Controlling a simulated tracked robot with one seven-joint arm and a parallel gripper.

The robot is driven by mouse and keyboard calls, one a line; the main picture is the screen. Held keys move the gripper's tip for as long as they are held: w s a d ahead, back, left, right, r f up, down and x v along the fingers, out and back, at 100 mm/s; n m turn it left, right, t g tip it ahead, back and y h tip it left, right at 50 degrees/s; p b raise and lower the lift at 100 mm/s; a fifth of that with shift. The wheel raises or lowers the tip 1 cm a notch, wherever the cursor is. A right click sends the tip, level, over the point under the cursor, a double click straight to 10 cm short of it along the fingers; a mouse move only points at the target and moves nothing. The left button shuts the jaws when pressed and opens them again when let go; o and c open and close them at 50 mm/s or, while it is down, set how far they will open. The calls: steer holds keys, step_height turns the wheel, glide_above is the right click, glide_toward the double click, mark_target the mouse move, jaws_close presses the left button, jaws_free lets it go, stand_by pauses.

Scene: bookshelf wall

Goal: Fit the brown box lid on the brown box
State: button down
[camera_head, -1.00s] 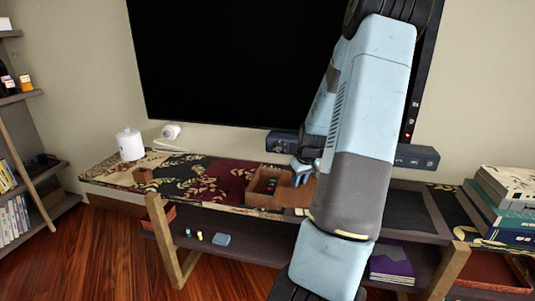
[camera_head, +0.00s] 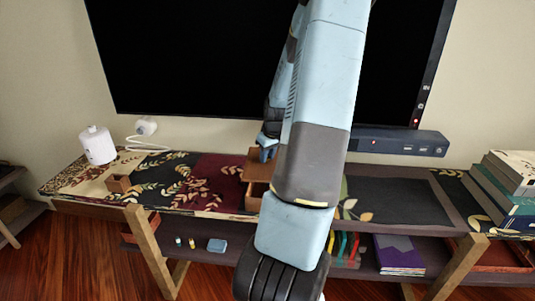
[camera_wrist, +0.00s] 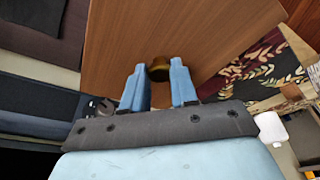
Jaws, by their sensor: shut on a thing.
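The brown box (camera_head: 254,194) stands on the patterned console top, partly hidden by my arm. The brown box lid (camera_head: 256,171) is just above or against the box's top, and it looks tilted; I cannot tell whether they touch. In the wrist view the lid (camera_wrist: 135,35) is a large flat brown panel with a round dark-gold knob (camera_wrist: 159,70). My gripper (camera_wrist: 158,78) is shut on this knob, one blue finger on each side. In the head view my gripper (camera_head: 267,150) is at the lid, partly behind my arm.
A soundbar (camera_head: 400,141) and the large TV (camera_head: 200,60) are behind. Books (camera_head: 505,190) are stacked at the right. The dark mat (camera_head: 390,200) is clear.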

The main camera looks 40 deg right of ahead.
mark_target(271, 163)
steer(key=shift+s+d, duration=0.3)
steer(key=shift+d, duration=0.2)
steer(key=shift+f+m, duration=0.15)
steer(key=shift+m, duration=0.25)
steer(key=shift+f, duration=2.7)
steer(key=shift+f, duration=1)
steer(key=c, duration=0.8)
jaws_free()
